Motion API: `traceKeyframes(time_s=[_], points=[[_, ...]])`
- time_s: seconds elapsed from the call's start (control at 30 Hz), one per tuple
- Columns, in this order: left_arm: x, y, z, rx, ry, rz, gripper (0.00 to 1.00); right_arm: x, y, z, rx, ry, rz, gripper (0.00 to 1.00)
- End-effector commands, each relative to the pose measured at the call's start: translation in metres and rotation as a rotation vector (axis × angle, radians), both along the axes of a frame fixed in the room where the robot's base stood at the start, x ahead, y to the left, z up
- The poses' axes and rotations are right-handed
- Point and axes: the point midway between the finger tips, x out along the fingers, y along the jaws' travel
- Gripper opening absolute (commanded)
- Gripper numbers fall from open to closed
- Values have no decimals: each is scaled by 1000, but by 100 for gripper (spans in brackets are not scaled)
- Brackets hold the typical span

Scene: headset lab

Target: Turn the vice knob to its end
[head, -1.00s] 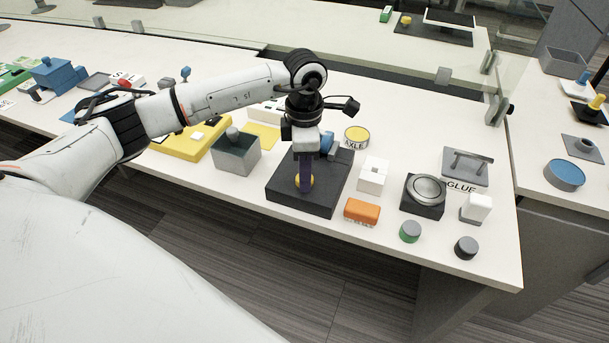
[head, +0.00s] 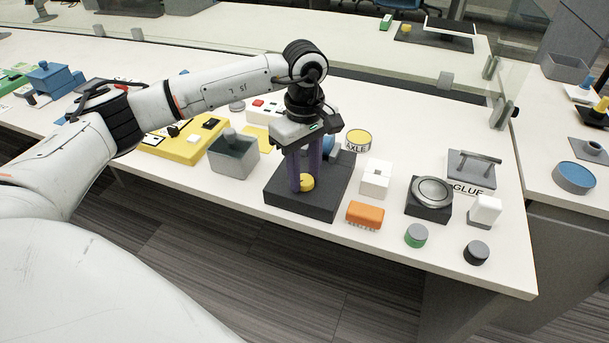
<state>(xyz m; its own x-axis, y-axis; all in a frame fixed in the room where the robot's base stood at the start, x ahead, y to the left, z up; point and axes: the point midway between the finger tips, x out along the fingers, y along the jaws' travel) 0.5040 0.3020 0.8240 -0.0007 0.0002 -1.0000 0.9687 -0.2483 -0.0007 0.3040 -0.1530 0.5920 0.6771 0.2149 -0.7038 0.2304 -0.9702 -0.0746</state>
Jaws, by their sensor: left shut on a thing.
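The vice knob is yellow (head: 307,183) and sits at the front of the dark vice base (head: 318,209) in the middle of the table. A blue part of the vice (head: 328,145) shows behind my gripper. My left gripper (head: 303,186) points down from above with two purple fingers, and it is shut on the knob. The fingers hide part of the knob and of the vice behind it. My right gripper is not in the view.
A grey bin (head: 234,158) stands close to the left of the vice. An orange brush-like block (head: 365,215), a white box (head: 375,179) and a yellow-topped axle tin (head: 358,140) stand close to its right. The table's front edge (head: 400,258) lies just before the vice.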

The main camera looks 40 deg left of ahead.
Motion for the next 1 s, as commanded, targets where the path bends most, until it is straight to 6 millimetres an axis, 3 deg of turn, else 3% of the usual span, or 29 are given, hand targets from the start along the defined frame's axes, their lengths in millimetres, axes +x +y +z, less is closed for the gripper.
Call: traceKeyframes(time_s=[0.4,0.97,1.0], points=[[1,0,1,-2,-4,-188,9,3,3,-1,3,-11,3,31],[1,0,2,-1,-4,-212,9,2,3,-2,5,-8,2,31],[1,0,2,-1,-4,-212,38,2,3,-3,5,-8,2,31]])
